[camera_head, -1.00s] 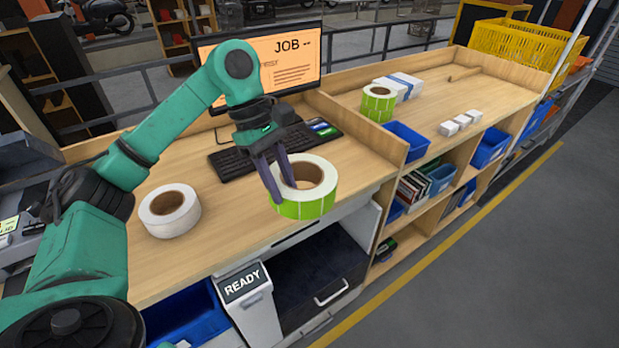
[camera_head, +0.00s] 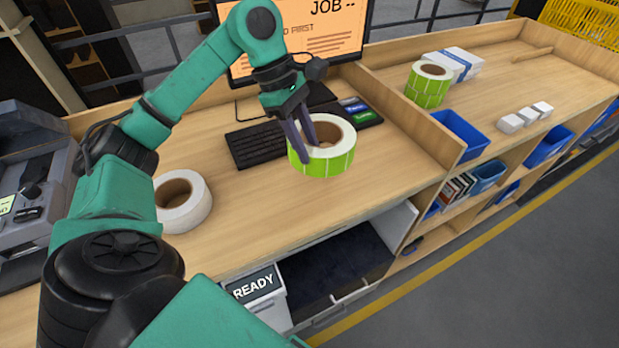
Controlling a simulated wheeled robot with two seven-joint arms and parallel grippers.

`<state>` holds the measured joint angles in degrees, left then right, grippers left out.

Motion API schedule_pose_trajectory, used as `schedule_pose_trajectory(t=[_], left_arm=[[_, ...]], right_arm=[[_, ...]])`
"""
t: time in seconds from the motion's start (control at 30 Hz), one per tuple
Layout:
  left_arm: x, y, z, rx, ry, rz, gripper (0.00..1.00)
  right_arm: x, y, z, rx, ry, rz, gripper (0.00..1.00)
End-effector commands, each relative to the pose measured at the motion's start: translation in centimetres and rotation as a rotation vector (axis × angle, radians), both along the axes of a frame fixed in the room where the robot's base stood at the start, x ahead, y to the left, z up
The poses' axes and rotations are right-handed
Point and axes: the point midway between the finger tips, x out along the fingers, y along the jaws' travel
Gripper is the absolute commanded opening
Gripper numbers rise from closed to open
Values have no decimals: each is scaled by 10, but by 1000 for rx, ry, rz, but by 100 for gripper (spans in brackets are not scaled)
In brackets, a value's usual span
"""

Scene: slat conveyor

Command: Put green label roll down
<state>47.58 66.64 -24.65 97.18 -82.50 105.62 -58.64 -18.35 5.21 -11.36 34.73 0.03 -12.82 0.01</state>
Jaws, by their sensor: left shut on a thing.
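My left gripper (camera_head: 304,150) is shut on the green label roll (camera_head: 332,164), with one finger in the core and one outside the roll's wall. The roll has a white top and green labels around its side. It is held upright at the right part of the desk, in front of the keyboard; whether it touches the desktop I cannot tell. A second green label roll (camera_head: 427,90) stands on the right-hand bench. A white label roll (camera_head: 182,204) lies on the desk at the left. My right gripper is not in view.
The wooden desktop (camera_head: 250,215) is clear between the rolls. A black keyboard (camera_head: 255,144) and a monitor (camera_head: 325,35) stand behind. A wooden divider (camera_head: 410,125) borders the right bench, which holds small white boxes (camera_head: 525,117). A dark grey printer (camera_head: 30,165) stands at left.

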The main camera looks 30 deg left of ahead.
Motion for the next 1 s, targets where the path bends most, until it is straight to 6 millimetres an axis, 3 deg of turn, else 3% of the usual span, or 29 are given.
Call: schedule_pose_trajectory(t=[0.1, 0.23, 0.5, 0.7, 0.73, 0.8, 1.0], left_arm=[[-1, 0, -30, 1, 5, 1, 0], [0, 0, -53, -1, 2, -1, 0], [0, 0, -94, -2, 1, 0, 0], [0, 0, -99, -1, -4, -1, 0], [0, 0, -100, 1, 0, -1, 40], [0, 0, -100, 0, 0, -1, 65], [0, 0, -99, 0, 0, -1, 65]], right_arm=[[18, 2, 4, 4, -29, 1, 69], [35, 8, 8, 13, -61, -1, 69], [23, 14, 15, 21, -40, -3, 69], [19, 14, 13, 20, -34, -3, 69], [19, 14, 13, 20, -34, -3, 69], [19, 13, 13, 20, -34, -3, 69], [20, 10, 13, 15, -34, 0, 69]])
